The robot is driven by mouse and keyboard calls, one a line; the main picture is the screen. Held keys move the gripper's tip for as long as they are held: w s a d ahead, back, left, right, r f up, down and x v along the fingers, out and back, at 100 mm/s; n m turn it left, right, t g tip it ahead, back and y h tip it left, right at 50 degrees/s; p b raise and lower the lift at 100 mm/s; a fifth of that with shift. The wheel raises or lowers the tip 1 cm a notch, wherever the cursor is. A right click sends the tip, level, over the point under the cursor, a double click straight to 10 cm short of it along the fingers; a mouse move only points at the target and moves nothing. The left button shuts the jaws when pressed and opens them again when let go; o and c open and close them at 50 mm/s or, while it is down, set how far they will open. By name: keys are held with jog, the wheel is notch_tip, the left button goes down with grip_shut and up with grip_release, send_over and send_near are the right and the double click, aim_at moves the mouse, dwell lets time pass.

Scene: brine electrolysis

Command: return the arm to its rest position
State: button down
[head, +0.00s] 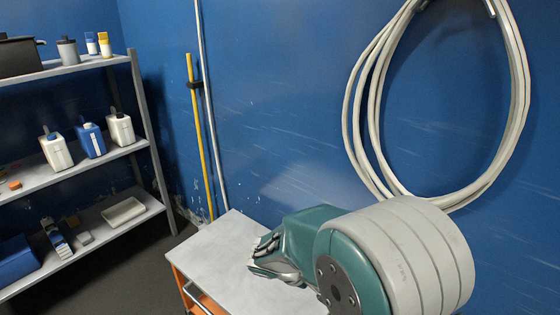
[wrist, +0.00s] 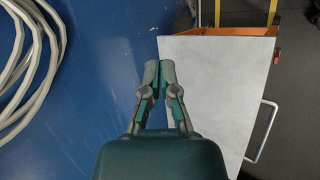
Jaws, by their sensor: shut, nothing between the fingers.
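My gripper (wrist: 159,72) is shut and empty in the wrist view, its two grey-green fingers together. It lies over the left edge of a pale table top (wrist: 215,90), beside the blue wall. In the head view my gripper (head: 268,258) is at the end of my teal and grey arm, over the right part of the table top (head: 215,250). The arm fills the lower right and hides part of the table. How far the fingers are above the top I cannot tell.
The blue wall (head: 275,100) runs close beside my arm. A coiled pale hose (head: 358,110) hangs on it. A shelf rack (head: 150,140) with several bottles stands at the left. A yellow pole (head: 197,140) leans in the corner. The table has an orange frame and a metal handle (wrist: 265,130).

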jog(key=s+d+r+m+t+y, duration=0.1)
jog(key=s+d+r+m+y, duration=0.2)
jog(key=s+r, duration=0.5)
jog(key=s+d+r+m+t+y, duration=0.1)
jog(key=s+d+r+m+y, duration=0.2)
jog(key=s+r+m+y, duration=0.2)
jog(key=s+r, duration=0.3)
jog(key=s, duration=0.4)
jog(key=shift+s+r, duration=0.15)
jog(key=shift+r, duration=0.2)
jog(key=shift+a, duration=0.15)
